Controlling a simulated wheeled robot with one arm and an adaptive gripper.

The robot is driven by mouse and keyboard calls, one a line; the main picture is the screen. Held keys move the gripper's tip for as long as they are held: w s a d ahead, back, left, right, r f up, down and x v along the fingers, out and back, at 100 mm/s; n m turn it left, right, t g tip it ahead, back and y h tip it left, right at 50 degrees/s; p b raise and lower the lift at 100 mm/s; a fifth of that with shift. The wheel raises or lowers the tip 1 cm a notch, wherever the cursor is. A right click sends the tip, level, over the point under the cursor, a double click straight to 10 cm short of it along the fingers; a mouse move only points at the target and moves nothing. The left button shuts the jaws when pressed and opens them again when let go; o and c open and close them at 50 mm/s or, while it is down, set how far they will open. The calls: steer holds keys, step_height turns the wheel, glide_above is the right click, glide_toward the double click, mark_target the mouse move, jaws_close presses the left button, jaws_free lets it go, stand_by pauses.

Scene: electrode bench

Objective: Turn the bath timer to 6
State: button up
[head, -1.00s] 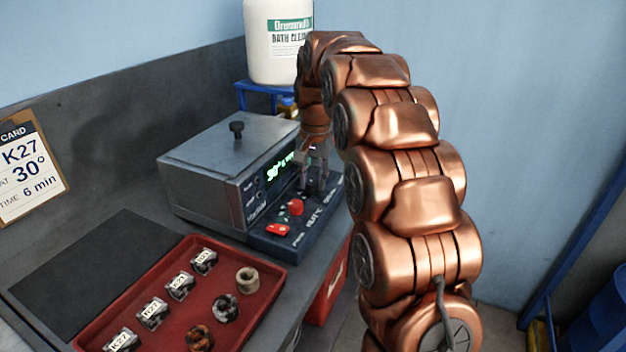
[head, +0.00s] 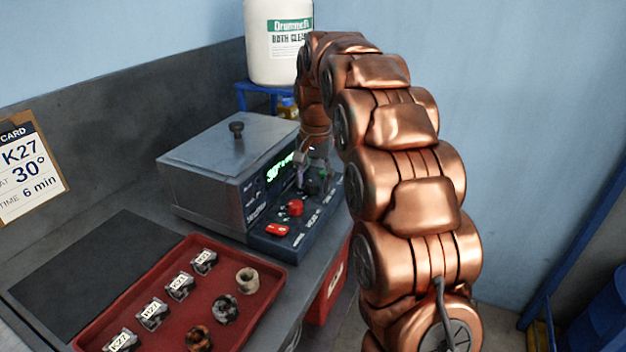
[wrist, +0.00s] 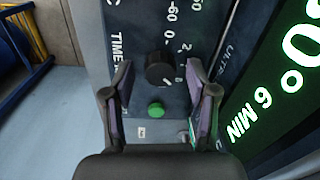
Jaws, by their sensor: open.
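The bath timer knob (wrist: 158,67) is a black round dial on the dark control panel, beside the lettering "TIME". A small pale mark shows at its lower right edge; which number it points to I cannot tell. My gripper (wrist: 160,80) is open, one finger on each side of the knob, with a gap visible on both sides. A green button (wrist: 156,110) lies between the fingers, nearer the palm. The green display (wrist: 270,85) reads "6 MIN". In the head view my gripper (head: 312,175) is over the panel's far end, and the timer knob is hard to make out.
The grey bath (head: 215,165) has a lidded top. A red knob (head: 295,208) and red switch (head: 277,230) sit on the panel's near part. A red tray (head: 205,320) holds several parts. A card (head: 25,170) reads K27, 30°, 6 min. A white drum (head: 275,50) stands behind.

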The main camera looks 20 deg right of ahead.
mark_target(314, 185)
steer(key=shift+r, duration=0.1)
steer(key=shift+s+d+r, duration=0.1)
steer(key=shift+r, duration=3.55)
steer(key=shift+s+r, duration=0.15)
steer(key=shift+s, duration=0.15)
steer(key=s+a+f+n+p, duration=0.2)
steer(key=s+a, duration=0.1)
steer(key=s, duration=0.9)
steer(key=s+a+f+n+g+p, duration=0.1)
steer(key=s+a+f+n+p, duration=0.1)
steer(key=s, duration=1.1)
steer(key=s+a+f+n+g+p, duration=0.1)
steer(key=s+a+n+p, duration=0.3)
steer(key=s, duration=0.9)
steer(key=shift+s+a+f, duration=0.25)
steer(key=shift+a+f, duration=0.1)
steer(key=shift+f, duration=0.3)
